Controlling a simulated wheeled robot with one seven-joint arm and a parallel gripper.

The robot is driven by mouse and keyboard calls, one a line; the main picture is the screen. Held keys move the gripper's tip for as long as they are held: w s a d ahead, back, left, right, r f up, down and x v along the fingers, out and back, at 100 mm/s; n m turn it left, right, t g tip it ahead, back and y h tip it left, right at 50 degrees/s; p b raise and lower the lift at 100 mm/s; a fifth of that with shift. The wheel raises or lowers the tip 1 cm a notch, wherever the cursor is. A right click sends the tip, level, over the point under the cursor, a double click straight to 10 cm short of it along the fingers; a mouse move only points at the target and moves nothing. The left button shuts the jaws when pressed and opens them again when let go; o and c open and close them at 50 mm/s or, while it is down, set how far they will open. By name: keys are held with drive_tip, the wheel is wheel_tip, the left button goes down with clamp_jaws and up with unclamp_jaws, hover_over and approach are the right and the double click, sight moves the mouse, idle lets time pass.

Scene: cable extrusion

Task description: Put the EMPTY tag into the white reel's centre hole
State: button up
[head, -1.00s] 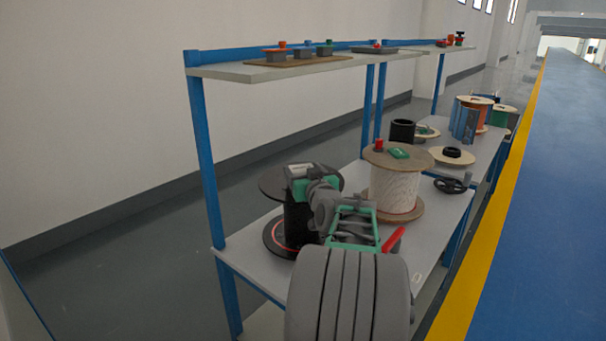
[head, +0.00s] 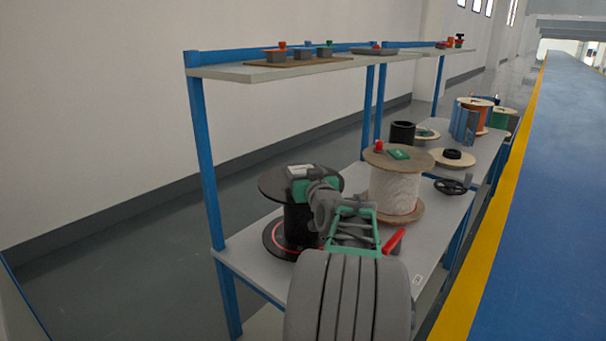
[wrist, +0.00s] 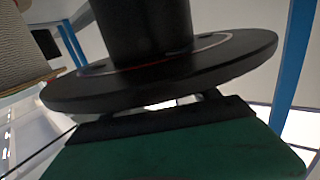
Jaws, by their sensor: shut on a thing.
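The white reel (head: 393,190) stands upright on the bench, with wooden flanges; its wooden top flange holds a small green piece (head: 399,154) and a red knob (head: 379,145). I cannot tell which piece is the EMPTY tag. The reel's centre hole is not clearly visible. My gripper (head: 302,177) is at the top of the black reel (head: 299,222), left of the white reel. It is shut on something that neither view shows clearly. The black reel's flange (wrist: 165,75) fills the middle of the wrist view, close to the gripper. The white reel (wrist: 18,45) shows at that view's left edge.
A red rod-like thing (head: 393,241) shows beside my arm. A black hand wheel (head: 450,186), a black ring (head: 452,153) and a black cylinder (head: 402,132) are behind and right of the white reel. A blue post (head: 206,165) and upper shelf (head: 240,72) frame the bench's left.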

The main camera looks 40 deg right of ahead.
drive_tip(key=shift+f+b, duration=0.85)
drive_tip(key=o, duration=1.1)
drive_tip(key=shift+s, duration=0.1)
drive_tip(key=b+v, duration=0.4)
drive_tip(key=v, duration=0.7)
drive_tip(key=shift+b, duration=0.3)
